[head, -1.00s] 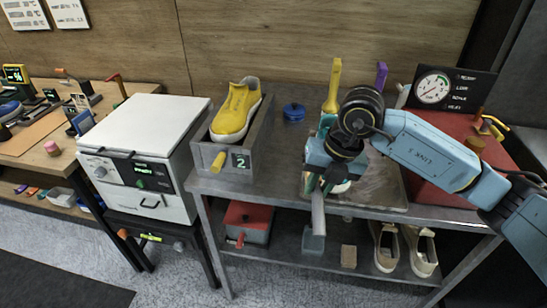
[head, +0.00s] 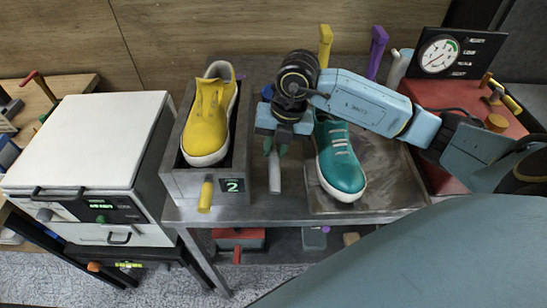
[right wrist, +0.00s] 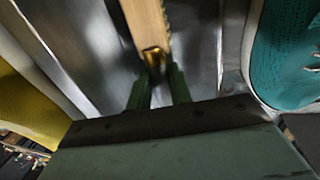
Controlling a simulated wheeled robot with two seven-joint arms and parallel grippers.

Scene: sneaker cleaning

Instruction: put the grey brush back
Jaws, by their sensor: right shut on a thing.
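My right gripper (head: 275,146) is shut on the grey brush (head: 275,173), whose pale grey handle hangs down below the fingers over the bench between the two shoes. In the right wrist view, a tan strip with a brass-coloured end (right wrist: 153,58) sits between the green fingers of the right gripper (right wrist: 160,80). The rest of the brush is hidden by the gripper. A yellow brush (head: 325,46) and a purple brush (head: 377,52) stand upright at the back of the bench; their lower parts are hidden by my arm. My left gripper is not in view.
A teal shoe (head: 341,165) rests on a metal tray (head: 388,186) right of the gripper. A yellow shoe (head: 208,122) sits in a grey box (head: 182,186) to the left. A red unit with a gauge (head: 439,54) is at right, a white oven (head: 82,140) at left.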

